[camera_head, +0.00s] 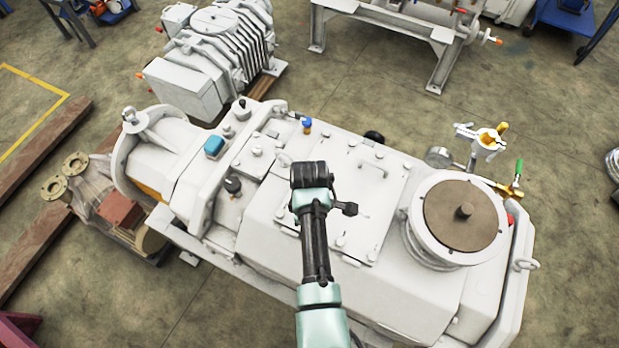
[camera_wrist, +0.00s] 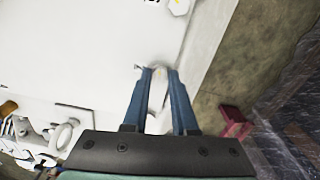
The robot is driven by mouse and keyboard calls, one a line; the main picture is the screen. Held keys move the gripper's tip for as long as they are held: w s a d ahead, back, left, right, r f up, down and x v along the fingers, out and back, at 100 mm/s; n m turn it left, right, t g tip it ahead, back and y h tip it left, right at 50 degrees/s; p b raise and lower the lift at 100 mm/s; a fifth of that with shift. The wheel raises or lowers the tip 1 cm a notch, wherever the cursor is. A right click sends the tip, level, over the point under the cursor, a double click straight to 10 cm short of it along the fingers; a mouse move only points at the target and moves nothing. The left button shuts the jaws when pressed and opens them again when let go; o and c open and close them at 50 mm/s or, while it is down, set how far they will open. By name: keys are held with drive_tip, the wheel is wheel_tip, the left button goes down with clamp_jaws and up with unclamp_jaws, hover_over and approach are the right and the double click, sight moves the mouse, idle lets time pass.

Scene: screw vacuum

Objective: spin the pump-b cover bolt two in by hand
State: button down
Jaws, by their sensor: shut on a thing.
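The large white pump (camera_head: 290,215) lies across the middle of the head view. Its flat cover (camera_head: 375,195) has a handle and several bolts along its edges. My gripper points down beside the cover's left edge; in the head view my own wrist hides its fingers. In the wrist view my gripper (camera_wrist: 159,72) has its two blue fingers close together, shut on a small pale bolt (camera_wrist: 158,88) at a white surface. The bolt is blurred, and how deep it sits cannot be told.
A gauge (camera_head: 438,157) and a brass valve (camera_head: 507,190) stand at the pump's right end, near a round brown-topped port (camera_head: 466,213). A blue-topped fitting (camera_head: 307,125) and a blue box (camera_head: 214,146) rise from the pump. A second white pump (camera_head: 205,60) stands behind.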

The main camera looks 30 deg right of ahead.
drive_tip(key=m+p, duration=0.1)
drive_tip(key=m, duration=0.4)
drive_tip(key=shift+r+m, duration=0.1)
drive_tip(key=shift+m, duration=0.2)
drive_tip(key=m+p, duration=0.1)
drive_tip(key=m, duration=0.9)
drive_tip(key=shift+w+p, duration=0.1)
drive_tip(key=shift+p, duration=0.3)
drive_tip(key=m, duration=0.5)
drive_tip(key=m+p, duration=0.1)
drive_tip(key=m, duration=0.4)
drive_tip(key=shift+w+m, duration=0.1)
drive_tip(key=shift+m, duration=0.3)
drive_tip(key=m, duration=0.4)
drive_tip(key=shift+w+r+m, duration=0.1)
drive_tip(key=shift+m, duration=0.2)
drive_tip(key=m, duration=0.5)
drive_tip(key=shift+p, duration=0.35)
drive_tip(key=shift+m, duration=2.4)
